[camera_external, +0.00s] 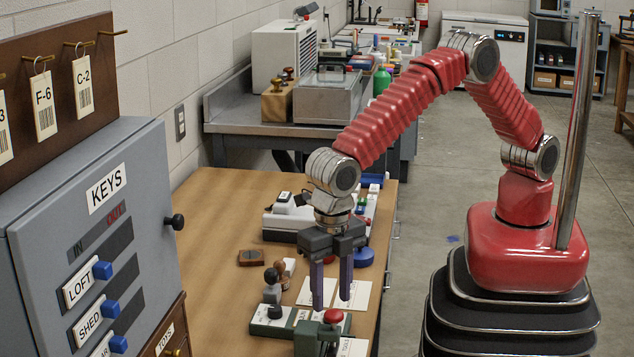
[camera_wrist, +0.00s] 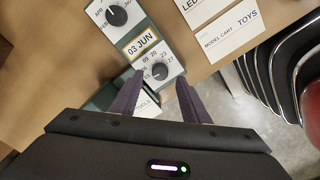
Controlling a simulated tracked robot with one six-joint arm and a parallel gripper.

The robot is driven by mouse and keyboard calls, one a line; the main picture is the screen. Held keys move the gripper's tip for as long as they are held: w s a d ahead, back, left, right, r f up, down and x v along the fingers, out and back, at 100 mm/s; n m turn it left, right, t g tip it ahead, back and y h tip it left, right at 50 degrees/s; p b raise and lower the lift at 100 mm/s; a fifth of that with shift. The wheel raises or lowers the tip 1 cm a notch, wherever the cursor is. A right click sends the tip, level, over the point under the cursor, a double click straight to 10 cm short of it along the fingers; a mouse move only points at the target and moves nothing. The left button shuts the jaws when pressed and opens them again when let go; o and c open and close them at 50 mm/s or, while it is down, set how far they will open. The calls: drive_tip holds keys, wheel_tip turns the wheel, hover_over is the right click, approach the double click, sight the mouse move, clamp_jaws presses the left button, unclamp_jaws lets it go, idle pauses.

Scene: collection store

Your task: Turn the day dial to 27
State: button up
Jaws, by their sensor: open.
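The date device (camera_wrist: 127,38) is a green block with a white face in the wrist view. Its window (camera_wrist: 143,43) reads "03 JUN". The day dial (camera_wrist: 159,71), a black round knob, has numbers around it, 23 and 27 on its right side. The month dial (camera_wrist: 116,14) is a similar knob farther up. My gripper (camera_wrist: 159,78) is open, its two dark fingers on either side of the day dial in this view. I cannot tell whether they touch it. In the external view, my gripper (camera_external: 331,303) points down over the green device (camera_external: 262,325).
A red-topped press (camera_external: 333,316) stands close in front of the fingers. Cards (camera_wrist: 228,35) lie beside the device. Small stamps (camera_external: 272,285) stand behind it. The grey key cabinet (camera_external: 150,210) is at the left. Bare wood (camera_external: 215,260) lies between cabinet and device.

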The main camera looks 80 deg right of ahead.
drive_tip(key=shift+f, duration=1.9)
drive_tip(key=shift+c, duration=0.3)
drive_tip(key=c, duration=1)
